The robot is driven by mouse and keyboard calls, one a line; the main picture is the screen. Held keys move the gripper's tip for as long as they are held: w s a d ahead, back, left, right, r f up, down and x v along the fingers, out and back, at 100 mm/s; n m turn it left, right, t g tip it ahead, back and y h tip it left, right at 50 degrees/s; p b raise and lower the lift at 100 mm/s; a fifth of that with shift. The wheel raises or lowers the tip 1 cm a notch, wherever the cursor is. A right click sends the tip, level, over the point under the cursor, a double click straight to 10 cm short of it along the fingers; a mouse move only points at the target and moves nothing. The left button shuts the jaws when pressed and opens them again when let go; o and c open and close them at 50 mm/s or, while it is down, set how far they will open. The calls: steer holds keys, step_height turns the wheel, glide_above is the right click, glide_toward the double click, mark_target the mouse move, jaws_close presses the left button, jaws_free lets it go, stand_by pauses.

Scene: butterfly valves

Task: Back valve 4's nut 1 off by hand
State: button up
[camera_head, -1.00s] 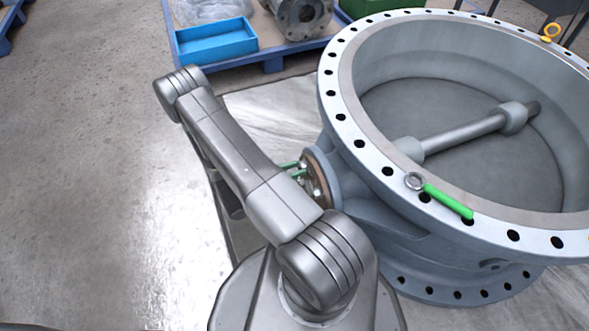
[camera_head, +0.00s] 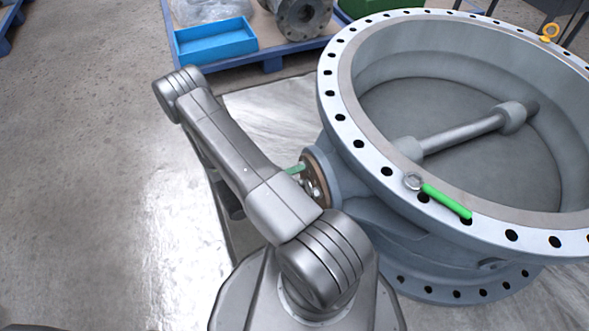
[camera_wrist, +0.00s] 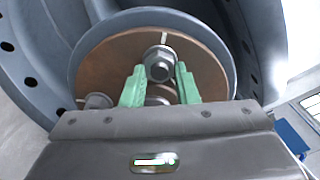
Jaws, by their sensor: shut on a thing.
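The large grey valve (camera_head: 395,240) stands at the right in the head view, with a round brown-faced side flange (camera_head: 318,178). In the wrist view this brown flange face (camera_wrist: 110,60) carries a shiny nut (camera_wrist: 160,55) on a stud. My gripper (camera_wrist: 160,70) has its green fingers on either side of this nut, shut on it. A second nut (camera_wrist: 96,101) sits lower left on the flange, and another bolt end (camera_wrist: 158,100) shows partly between the fingers. In the head view, my arm hides most of my gripper (camera_head: 297,168). No number marks the nuts.
A green-handled ring tool (camera_head: 445,200) lies on the valve's top rim. A blue tray (camera_head: 215,42) and a flanged metal part (camera_head: 303,16) sit on a pallet behind. Open floor (camera_head: 90,170) lies to the left.

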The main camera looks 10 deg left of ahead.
steer(key=shift+r+n+p, duration=0.15)
steer(key=shift+n+p, duration=0.35)
steer(key=shift+n, duration=4.6)
steer(key=o, duration=1)
steer(key=shift+a, duration=0.1)
steer(key=p+v, duration=0.2)
steer(key=v, duration=1.1)
steer(key=shift+s+a, duration=0.25)
steer(key=shift+s, duration=0.05)
